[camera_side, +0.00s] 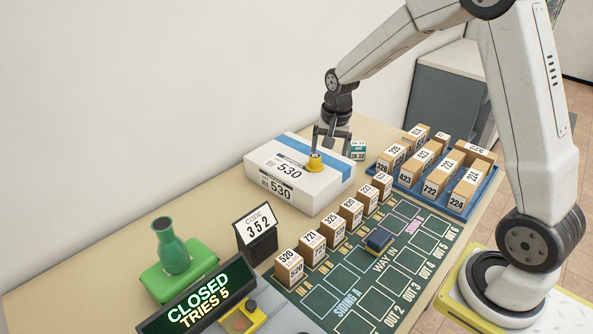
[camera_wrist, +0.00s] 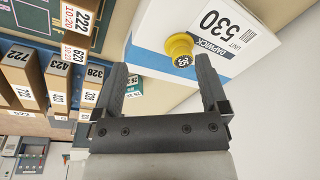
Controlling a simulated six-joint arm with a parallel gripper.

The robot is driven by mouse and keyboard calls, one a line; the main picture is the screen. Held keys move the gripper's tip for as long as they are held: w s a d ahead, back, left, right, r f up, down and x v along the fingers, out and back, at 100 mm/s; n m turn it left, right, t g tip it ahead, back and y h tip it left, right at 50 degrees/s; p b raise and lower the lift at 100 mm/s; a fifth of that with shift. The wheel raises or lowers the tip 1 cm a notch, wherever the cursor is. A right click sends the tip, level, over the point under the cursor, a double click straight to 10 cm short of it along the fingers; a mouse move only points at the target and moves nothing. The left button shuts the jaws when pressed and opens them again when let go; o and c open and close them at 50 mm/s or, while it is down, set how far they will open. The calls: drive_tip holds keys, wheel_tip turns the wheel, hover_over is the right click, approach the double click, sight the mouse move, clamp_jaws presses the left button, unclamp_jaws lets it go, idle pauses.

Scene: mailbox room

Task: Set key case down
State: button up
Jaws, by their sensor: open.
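A small yellow round piece with a dark, marked top (camera_side: 315,163) stands on the white box (camera_side: 290,192) labelled 530; it may be the key case, but I cannot tell for sure. In the wrist view the yellow piece (camera_wrist: 179,45) shows beyond the fingertips, towards the right finger. My gripper (camera_side: 327,141) is open above the right part of the box, close to the yellow piece. In the wrist view the space between my fingers (camera_wrist: 163,66) is empty. I cannot tell whether a finger touches the piece.
A row of numbered cartons (camera_side: 330,231) stands in front of the box. A blue tray (camera_side: 455,204) of cartons is at right. A dark blue block (camera_side: 379,239) lies on the green marked mat (camera_side: 362,302). A green vase (camera_side: 171,247), code card (camera_side: 258,230) and CLOSED sign (camera_side: 199,298) are at left.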

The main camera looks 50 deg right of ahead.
drive_tip(key=s+a+n, duration=0.5)
drive_tip(key=s, duration=0.3)
drive_tip(key=s+a+f+n+t, duration=0.1)
drive_tip(key=s+a+n, duration=0.4)
drive_tip(key=s, duration=0.3)
drive_tip(key=shift+s+a+f+n, duration=0.15)
drive_tip(key=shift+a+f+n, duration=0.1)
drive_tip(key=shift+a+n, duration=0.1)
